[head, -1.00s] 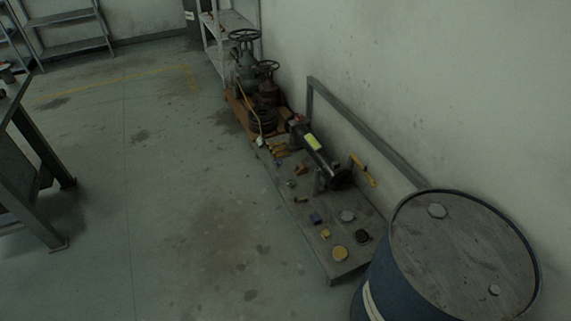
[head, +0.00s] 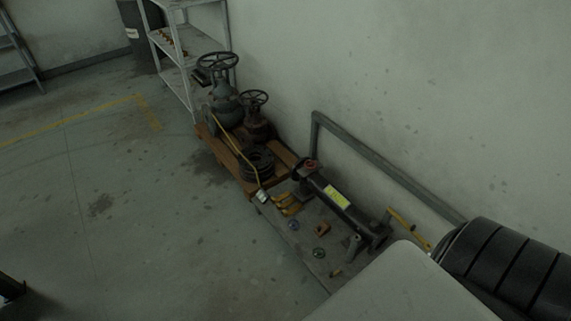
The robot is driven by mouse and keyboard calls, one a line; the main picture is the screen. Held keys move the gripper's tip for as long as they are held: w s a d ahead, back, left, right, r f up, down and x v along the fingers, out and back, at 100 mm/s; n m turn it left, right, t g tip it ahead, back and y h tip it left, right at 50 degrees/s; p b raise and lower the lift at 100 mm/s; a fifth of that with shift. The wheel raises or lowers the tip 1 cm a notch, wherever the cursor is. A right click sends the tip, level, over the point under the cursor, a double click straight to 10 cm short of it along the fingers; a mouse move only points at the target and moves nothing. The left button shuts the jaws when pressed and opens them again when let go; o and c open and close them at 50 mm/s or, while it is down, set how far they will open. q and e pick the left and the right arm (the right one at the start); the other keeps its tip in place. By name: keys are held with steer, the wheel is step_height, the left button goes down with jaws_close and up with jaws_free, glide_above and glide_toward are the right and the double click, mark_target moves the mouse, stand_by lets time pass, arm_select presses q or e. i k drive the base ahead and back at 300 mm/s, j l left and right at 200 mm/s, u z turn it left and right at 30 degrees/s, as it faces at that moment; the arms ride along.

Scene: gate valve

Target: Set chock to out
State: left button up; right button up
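I cannot pick out the chock with certainty. Several small yellow pieces (head: 288,203) lie at the near end of the orange-brown wooden platform (head: 232,172); they may include it. A large grey gate valve (head: 225,100) and a smaller rusty valve (head: 255,125), each with a handwheel on top, stand on this platform. A dark ring-like stack (head: 257,165) sits in front of them. A yellow line or cord runs down past the valves to a pale tag (head: 262,196). Neither of my grippers is in view.
A grey low bench (head: 310,240) holds a dark cylinder with a yellow label (head: 337,197) and small parts. A grey rail (head: 375,160) runs along the wall. A light panel and black ribbed part cover the lower right. The floor at left is clear.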

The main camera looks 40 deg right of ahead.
mark_target(324, 227)
steer(key=i, duration=0.9)
steer(key=i+z, duration=0.1)
steer(key=i, duration=0.75)
steer(key=i+z, duration=0.3)
steer(key=z, duration=0.15)
steer(key=i+j+z, duration=0.1)
steer(key=i+z, duration=0.15)
steer(key=z, duration=0.2)
steer(key=i+j+z, duration=0.2)
steer(key=z, duration=0.25)
